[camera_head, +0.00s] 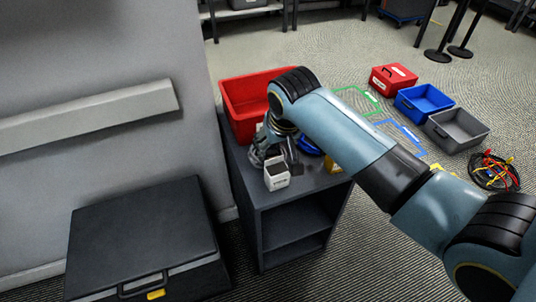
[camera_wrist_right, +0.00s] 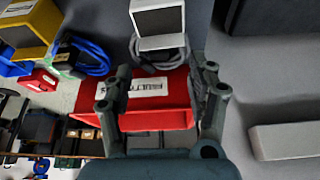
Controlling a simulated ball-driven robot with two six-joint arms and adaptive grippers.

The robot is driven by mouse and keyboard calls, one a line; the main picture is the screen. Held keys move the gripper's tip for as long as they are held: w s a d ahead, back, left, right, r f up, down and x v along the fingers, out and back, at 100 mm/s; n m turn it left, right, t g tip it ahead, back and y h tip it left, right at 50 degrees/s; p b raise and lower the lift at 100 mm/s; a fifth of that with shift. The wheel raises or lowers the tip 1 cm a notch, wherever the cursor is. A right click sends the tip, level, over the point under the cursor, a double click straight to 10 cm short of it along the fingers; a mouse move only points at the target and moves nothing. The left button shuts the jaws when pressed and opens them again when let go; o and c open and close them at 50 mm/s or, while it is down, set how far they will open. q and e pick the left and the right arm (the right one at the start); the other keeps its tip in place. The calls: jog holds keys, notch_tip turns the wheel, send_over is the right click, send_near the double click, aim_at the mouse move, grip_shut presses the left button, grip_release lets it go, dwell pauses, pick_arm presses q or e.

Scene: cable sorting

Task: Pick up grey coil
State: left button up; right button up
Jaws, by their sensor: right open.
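The grey coil (camera_wrist_right: 158,58) is a loop of pale grey cable on the dark cabinet top, between a white-framed box and the red bin in the wrist view. In the head view my gripper mostly hides it. My right gripper (camera_head: 284,160) is over the cabinet top, and its two fingers (camera_wrist_right: 165,72) show in the wrist view. They are spread apart with nothing held between them. The coil appears between and beyond the fingertips; I cannot tell whether they touch it. My left gripper is out of view.
A small white box (camera_head: 277,178) stands at the cabinet's front edge. A blue coil (camera_wrist_right: 92,56) and a yellow box (camera_wrist_right: 30,28) lie beside it. The red bin (camera_head: 234,116) stands behind. Red, blue (camera_head: 424,103) and grey (camera_head: 458,131) containers are on the floor, right.

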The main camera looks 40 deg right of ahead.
aim_at(272, 157)
jog(key=x, duration=0.3)
jog(key=shift+f+b, duration=0.1)
jog(key=shift+b, duration=0.3)
jog(key=b+x, duration=0.2)
jog(key=x, duration=0.3)
jog(key=shift+c, duration=0.4)
jog(key=shift+s, duration=0.1)
jog(key=c, duration=0.5)
jog(key=shift+f, duration=0.1)
grip_shut()
